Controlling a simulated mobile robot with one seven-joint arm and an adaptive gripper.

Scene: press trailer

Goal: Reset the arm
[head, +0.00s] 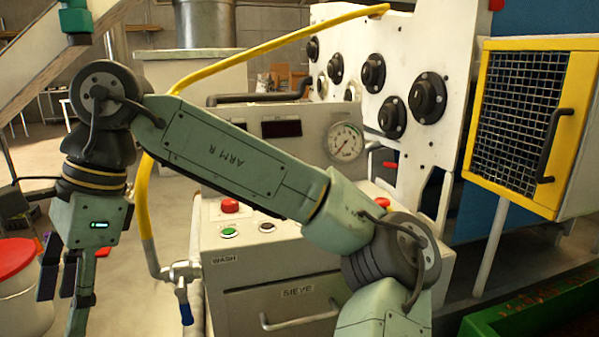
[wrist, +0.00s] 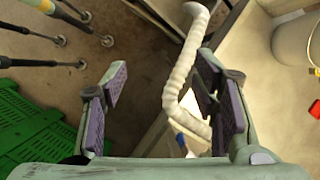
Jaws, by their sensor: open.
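My arm (head: 230,150) crosses the head view from the lower right up to an elbow-like joint at the upper left. My gripper (head: 62,290) hangs from it at the lower left, pointing down, with its fingers apart. In the wrist view my gripper (wrist: 160,95) is open, with dark pads on both sides. Nothing is held between the pads. A pale wrapped hose (wrist: 180,85) with a blue-handled valve (wrist: 182,143) shows between and beyond the fingers.
A white machine (head: 270,255) with buttons, a gauge (head: 345,141) and a drawer labelled SIEVE stands behind my arm. A yellow pipe (head: 235,60) rises beside it. A yellow-framed mesh box (head: 573,130) is at right. A red-topped bin (head: 15,262) stands left. Green crates (wrist: 40,120) lie left in the wrist view.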

